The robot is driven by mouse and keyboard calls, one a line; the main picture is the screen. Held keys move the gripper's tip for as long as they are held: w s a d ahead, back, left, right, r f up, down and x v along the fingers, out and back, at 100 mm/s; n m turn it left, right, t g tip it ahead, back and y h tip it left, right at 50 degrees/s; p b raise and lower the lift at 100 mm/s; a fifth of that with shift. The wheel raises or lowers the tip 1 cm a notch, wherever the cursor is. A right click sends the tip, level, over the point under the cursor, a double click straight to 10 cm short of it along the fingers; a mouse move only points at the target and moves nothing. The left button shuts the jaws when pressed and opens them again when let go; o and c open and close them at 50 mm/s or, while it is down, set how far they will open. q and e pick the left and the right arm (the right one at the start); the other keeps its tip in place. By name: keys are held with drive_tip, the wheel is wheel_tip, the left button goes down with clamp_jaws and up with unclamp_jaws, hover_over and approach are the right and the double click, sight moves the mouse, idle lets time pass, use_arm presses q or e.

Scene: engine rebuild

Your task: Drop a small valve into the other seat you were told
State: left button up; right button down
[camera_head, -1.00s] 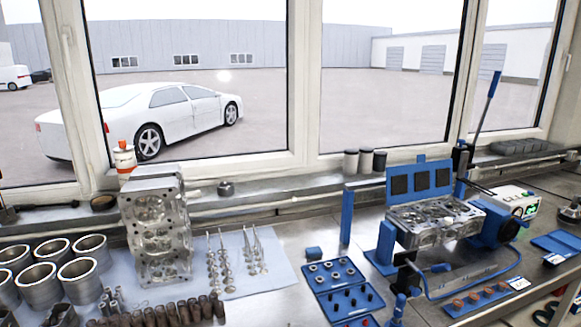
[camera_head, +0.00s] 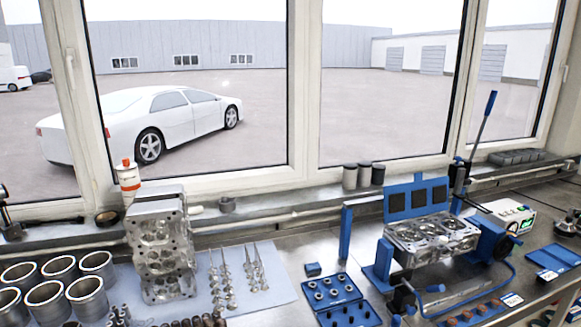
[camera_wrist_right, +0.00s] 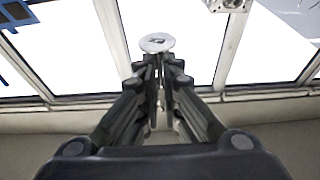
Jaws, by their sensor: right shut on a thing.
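In the right wrist view my right gripper (camera_wrist_right: 156,62) is shut on a small valve (camera_wrist_right: 155,42); its pale round head, with a dark mark, shows beyond the fingertips. The stem is mostly hidden between the fingers. In the head view a cylinder head (camera_head: 432,238) lies in the blue fixture on the right of the bench. Another cylinder head (camera_head: 160,255) stands upright on the left. Several loose valves (camera_head: 255,275) lie on a pale cloth beside it. Neither gripper shows in the head view. The seats are too small to make out.
Several metal cylinder liners (camera_head: 95,270) stand at the left. A blue tray (camera_head: 340,287) with small parts lies in front of the fixture. A blue lever (camera_head: 487,115) rises behind it. A white box (camera_head: 508,215) stands to its right.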

drive_tip(key=m+h, duration=0.2)
drive_tip(key=m, duration=0.3)
drive_tip(key=m+h, duration=0.1)
drive_tip(key=m, duration=0.4)
drive_tip(key=m+h, duration=0.2)
drive_tip(key=m, duration=0.3)
drive_tip(key=shift+g+h, duration=0.3)
drive_tip(key=shift+g, duration=0.1)
drive_tip(key=n+y, duration=0.2)
drive_tip(key=n, duration=0.3)
drive_tip(key=n+y, duration=0.1)
drive_tip(key=n, duration=0.4)
drive_tip(key=n+y, duration=0.2)
drive_tip(key=n, duration=0.3)
drive_tip(key=shift+t+y, duration=0.3)
drive_tip(key=shift+t, duration=0.1)
